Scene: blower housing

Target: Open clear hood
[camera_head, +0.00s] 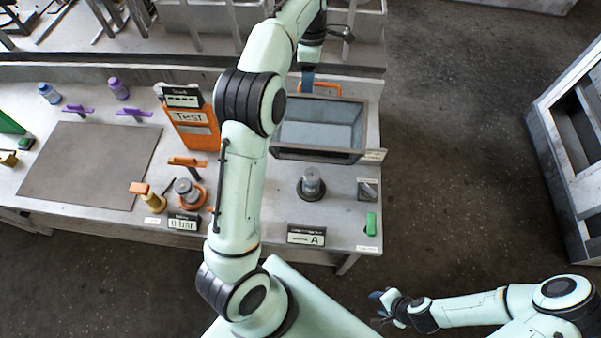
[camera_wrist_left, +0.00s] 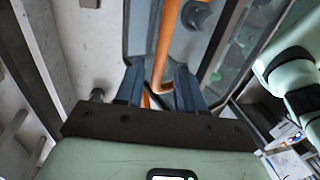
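The clear hood (camera_head: 318,125) is a grey-framed box with a see-through pane on the bench, right of centre in the head view. It looks closed. Its orange handle (camera_head: 328,86) is at the far edge. My left gripper (camera_head: 307,84) reaches down at the left part of this handle. In the left wrist view the orange handle (camera_wrist_left: 166,48) runs between the blue fingers of my left gripper (camera_wrist_left: 158,84), with gaps on both sides, so the fingers are open. My right gripper (camera_head: 376,308) is off the bench at the lower right, away from the hood; its opening is unclear.
A fixture with a grey cylinder (camera_head: 311,184) stands in front of the hood, near a green button (camera_head: 371,222). An orange Test panel (camera_head: 192,128) stands left of it. A brown mat (camera_head: 90,163) lies at the left. Open floor is on the right.

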